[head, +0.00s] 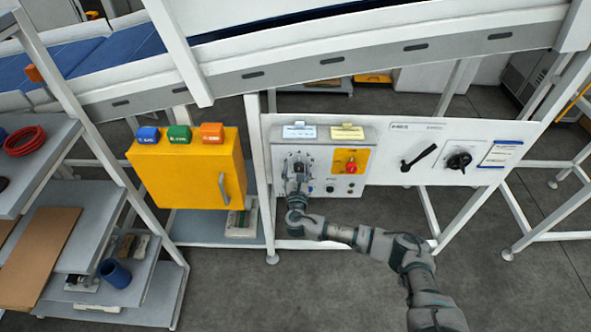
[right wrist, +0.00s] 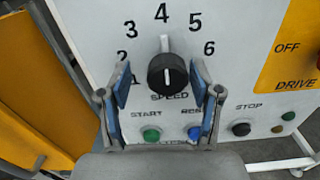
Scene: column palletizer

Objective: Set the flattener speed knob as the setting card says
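The speed knob (right wrist: 167,76) is black and round, on a light panel (right wrist: 95,35) with a scale from 1 to 6. Its white pointer line points up, at about 4. My right gripper (right wrist: 162,90) is open, with one blue-padded finger on each side of the knob; a gap shows on both sides. In the head view my right gripper (head: 297,170) is in front of the control box (head: 328,190) and hides the knob. Two cards, one pale blue (head: 299,132) and one yellow (head: 347,132), stand on the box; their text is too small to read. My left gripper is not in view.
Below the knob are a green start button (right wrist: 151,134), a blue button (right wrist: 194,132) and a black stop button (right wrist: 241,129). A red switch (head: 351,167) sits on a yellow plate to the right. A yellow cabinet (head: 185,180) stands left of the box.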

